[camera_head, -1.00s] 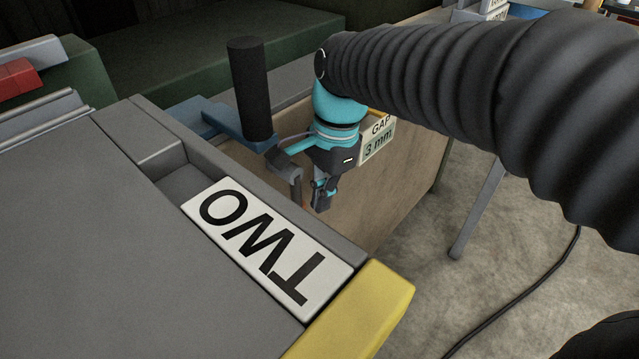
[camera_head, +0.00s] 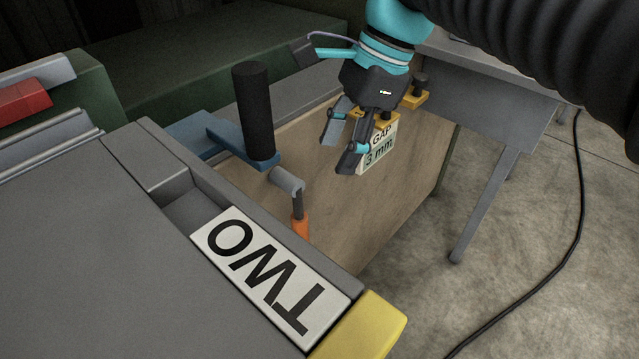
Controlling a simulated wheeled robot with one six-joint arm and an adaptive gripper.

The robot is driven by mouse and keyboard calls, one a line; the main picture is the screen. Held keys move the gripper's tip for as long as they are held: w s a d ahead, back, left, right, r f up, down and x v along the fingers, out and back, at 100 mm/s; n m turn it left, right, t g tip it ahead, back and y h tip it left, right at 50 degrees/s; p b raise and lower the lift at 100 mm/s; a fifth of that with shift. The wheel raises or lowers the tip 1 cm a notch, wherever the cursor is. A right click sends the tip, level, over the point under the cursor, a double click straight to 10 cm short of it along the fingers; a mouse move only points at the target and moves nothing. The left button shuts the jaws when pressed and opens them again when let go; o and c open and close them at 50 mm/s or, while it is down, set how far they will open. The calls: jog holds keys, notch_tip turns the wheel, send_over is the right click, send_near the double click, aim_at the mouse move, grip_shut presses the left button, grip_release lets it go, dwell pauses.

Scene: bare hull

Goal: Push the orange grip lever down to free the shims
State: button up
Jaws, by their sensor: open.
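The orange grip lever (camera_head: 301,228) hangs from a grey crank and pivot (camera_head: 288,181) beside the wooden panel. Its lower part is hidden behind the grey bench edge. My gripper (camera_head: 343,155) is open and empty, above and to the right of the lever and apart from it. Its fingers are in front of the white "GAP 3 mm" sign (camera_head: 379,154). Yellow pieces with dark knobs (camera_head: 414,98) show behind my gripper; I cannot tell whether they are the shims.
A black upright cylinder (camera_head: 254,110) stands by a blue bracket (camera_head: 200,132) left of the lever. The grey bench with the "TWO" plate (camera_head: 270,275) and yellow corner (camera_head: 363,325) fills the front left. A grey table (camera_head: 490,95) stands right. A cable crosses the floor.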

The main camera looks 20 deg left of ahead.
aim_at(304, 211)
jog(key=shift+m+y, duration=0.3)
jog(key=shift+m, duration=0.2)
jog(key=x, duration=0.4)
jog(key=b+x, duration=0.1)
jog(key=x, duration=0.3)
jog(key=s+x, duration=0.1)
jog(key=x, duration=0.4)
jog(key=shift+s+a+r+b, duration=0.1)
jog(key=shift+a+b, duration=0.1)
jog(key=shift+b, duration=0.1)
jog(key=shift+c, duration=0.3)
grip_shut()
